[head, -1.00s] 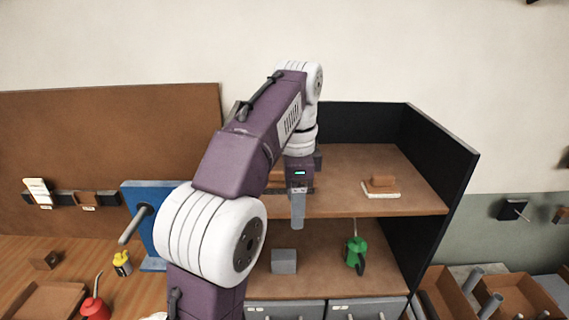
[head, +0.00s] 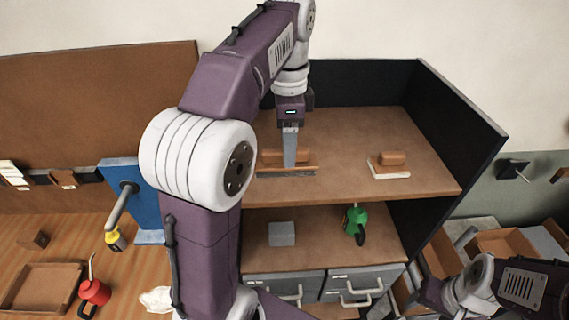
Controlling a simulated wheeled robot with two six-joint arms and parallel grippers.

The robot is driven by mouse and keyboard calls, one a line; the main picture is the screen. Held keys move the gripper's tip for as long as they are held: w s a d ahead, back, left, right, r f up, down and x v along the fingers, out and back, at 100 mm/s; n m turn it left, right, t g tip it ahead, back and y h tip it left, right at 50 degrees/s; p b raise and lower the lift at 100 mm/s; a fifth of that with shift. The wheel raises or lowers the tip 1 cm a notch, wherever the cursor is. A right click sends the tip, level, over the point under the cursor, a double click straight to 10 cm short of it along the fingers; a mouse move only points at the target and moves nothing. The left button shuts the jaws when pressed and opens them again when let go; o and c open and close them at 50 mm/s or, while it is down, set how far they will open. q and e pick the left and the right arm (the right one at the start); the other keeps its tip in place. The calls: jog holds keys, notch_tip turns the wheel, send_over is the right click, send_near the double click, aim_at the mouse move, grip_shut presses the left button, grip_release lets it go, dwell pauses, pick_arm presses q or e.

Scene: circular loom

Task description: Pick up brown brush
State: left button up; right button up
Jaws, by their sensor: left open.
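A brush with a brown block handle (head: 271,157) and a dark grey bristle edge lies on the upper shelf near its front edge. A second brush, with a brown block handle (head: 391,158) and pale bristles, lies farther right on the same shelf. My left gripper (head: 290,160) points down in front of the dark-bristled brush and hides part of its middle. It is open, with its fingers seen edge-on; I cannot tell whether they touch the brush. My right arm shows at the lower right, but its gripper is out of view.
The shelf unit (head: 335,130) has black back and side walls. Below are a grey block (head: 282,234), a green oil can (head: 355,223) and drawers with handles (head: 352,291). A blue plate (head: 143,200) with a rod stands at left. The shelf between the brushes is clear.

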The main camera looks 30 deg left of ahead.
pick_arm(q)
jog(key=shift+w+d+f, duration=0.1)
jog(key=shift+w+f, duration=0.1)
jog(key=shift+w, duration=0.15)
jog(key=f, duration=0.2)
jog(key=a+f, duration=0.1)
jog(key=f, duration=0.1)
jog(key=shift+a+f, duration=0.15)
jog(key=shift+f, duration=0.15)
jog(key=shift+s+f, duration=0.3)
jog(key=shift+s, duration=0.05)
jog(key=shift+d, duration=0.2)
jog(key=shift+w, duration=0.2)
jog(key=shift+c, duration=1.3)
jog(key=shift+w, duration=0.15)
jog(key=c, duration=0.5)
grip_shut()
jog(key=shift+a, duration=0.1)
pick_arm(e)
jog(key=shift+w+a+r, duration=0.15)
jog(key=shift+w+r, duration=0.05)
jog(key=shift+w, duration=0.15)
